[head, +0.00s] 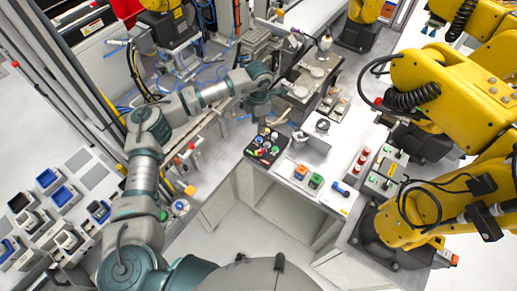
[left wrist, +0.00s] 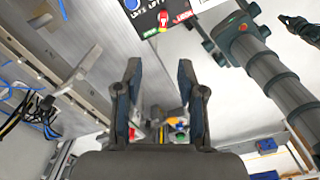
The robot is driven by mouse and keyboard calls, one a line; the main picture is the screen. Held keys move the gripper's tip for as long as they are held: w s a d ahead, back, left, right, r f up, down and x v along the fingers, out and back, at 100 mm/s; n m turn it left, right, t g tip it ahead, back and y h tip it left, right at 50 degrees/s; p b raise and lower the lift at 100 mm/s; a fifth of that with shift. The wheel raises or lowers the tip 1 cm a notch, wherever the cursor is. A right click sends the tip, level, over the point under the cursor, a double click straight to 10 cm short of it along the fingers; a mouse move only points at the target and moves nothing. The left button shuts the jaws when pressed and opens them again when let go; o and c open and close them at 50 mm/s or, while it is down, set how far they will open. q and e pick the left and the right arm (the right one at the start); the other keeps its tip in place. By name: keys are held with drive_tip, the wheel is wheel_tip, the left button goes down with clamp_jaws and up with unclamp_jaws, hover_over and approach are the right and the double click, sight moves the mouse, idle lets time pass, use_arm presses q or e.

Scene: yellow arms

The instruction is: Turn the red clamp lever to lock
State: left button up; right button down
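The red clamp lever (left wrist: 163,20) shows at the top edge in the left wrist view. It sits on a black panel (left wrist: 150,28) beside a red label. In the head view the black control panel (head: 254,153) with coloured knobs stands at the front bench edge; the lever is too small there to tell apart surely. My left gripper (head: 257,113) hangs above and behind this panel, apart from it. In the left wrist view my left gripper (left wrist: 160,72) has its two dark fingers spread with nothing between them. My right gripper does not show clearly in either view.
Yellow robot arms (head: 440,85) stand on the right. Metal fixtures (head: 303,92) stand behind. Blue bins (head: 47,178) are at far left.

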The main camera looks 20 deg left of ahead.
use_arm(q)
drive_tip(key=p, duration=0.2)
hover_over(260, 150)
drive_tip(key=f, duration=0.8)
drive_tip(key=shift+d+f, duration=0.25)
drive_tip(key=shift+d, duration=0.05)
drive_tip(key=f, duration=0.2)
drive_tip(key=a+f, duration=0.1)
drive_tip(key=f, duration=0.4)
drive_tip(key=shift+a+f, duration=0.15)
drive_tip(key=shift+f, duration=0.5)
drive_tip(key=shift+d+f, duration=0.15)
drive_tip(key=shift+d, duration=0.4)
drive_tip(key=shift+c, duration=0.4)
clamp_jaws()
drive_tip(key=shift+a, duration=0.25)
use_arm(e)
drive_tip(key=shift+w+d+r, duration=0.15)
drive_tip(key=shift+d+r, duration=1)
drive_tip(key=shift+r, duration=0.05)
